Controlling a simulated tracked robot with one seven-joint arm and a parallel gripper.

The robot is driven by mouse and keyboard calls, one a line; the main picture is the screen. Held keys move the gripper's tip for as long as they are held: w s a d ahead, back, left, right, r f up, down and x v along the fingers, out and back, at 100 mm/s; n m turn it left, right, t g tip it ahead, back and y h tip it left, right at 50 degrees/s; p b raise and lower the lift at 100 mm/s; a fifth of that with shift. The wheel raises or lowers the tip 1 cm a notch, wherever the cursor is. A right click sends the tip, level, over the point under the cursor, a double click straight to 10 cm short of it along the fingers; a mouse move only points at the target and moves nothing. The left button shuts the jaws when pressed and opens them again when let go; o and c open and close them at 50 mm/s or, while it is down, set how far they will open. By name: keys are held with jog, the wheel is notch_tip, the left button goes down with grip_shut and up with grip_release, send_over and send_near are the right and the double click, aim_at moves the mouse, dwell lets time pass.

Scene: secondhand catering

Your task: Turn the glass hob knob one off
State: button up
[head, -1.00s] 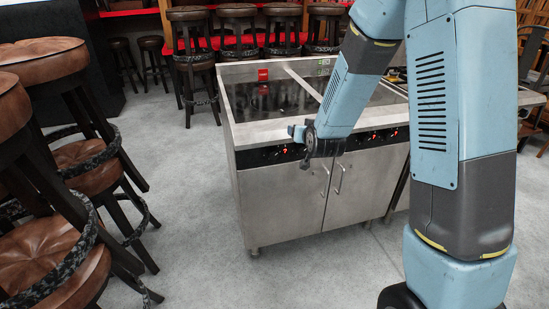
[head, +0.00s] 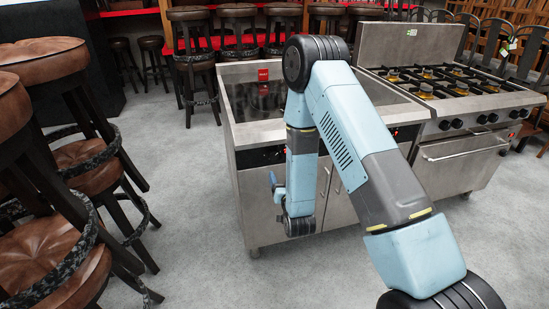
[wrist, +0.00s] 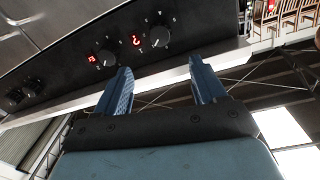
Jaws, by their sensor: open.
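The glass hob (head: 240,98) is a steel unit with a dark glass top and a black front control strip (head: 262,156); my arm hides much of the strip in the head view. In the wrist view, black knobs sit on this dark strip: one (wrist: 160,36) is nearest the gap between my fingers, another (wrist: 105,57) is left of it, and more lie further left. Red digits glow beside these two. My gripper (wrist: 160,64) is open and empty, its blue fingers apart from the knobs. In the head view, it (head: 274,181) is low before the cabinet doors.
A gas range (head: 460,90) with burners and its own knobs stands right of the hob. Leather stools (head: 50,170) crowd the left; more stools (head: 238,30) stand behind. Grey floor (head: 175,190) is clear between the left stools and the hob.

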aim_at(273, 156)
jog(key=x, duration=1.3)
jog(key=shift+w+a, duration=0.1)
jog(key=shift+w, duration=0.2)
jog(key=shift+f, duration=0.1)
jog(key=shift+c, duration=0.5)
jog(key=c, duration=1)
jog(key=shift+o, duration=0.2)
jog(key=shift+n, duration=0.3)
jog(key=n, duration=0.5)
jog(key=shift+a, duration=0.15)
jog(key=n, duration=0.4)
jog(key=shift+f, duration=0.1)
jog(key=shift+n, duration=0.5)
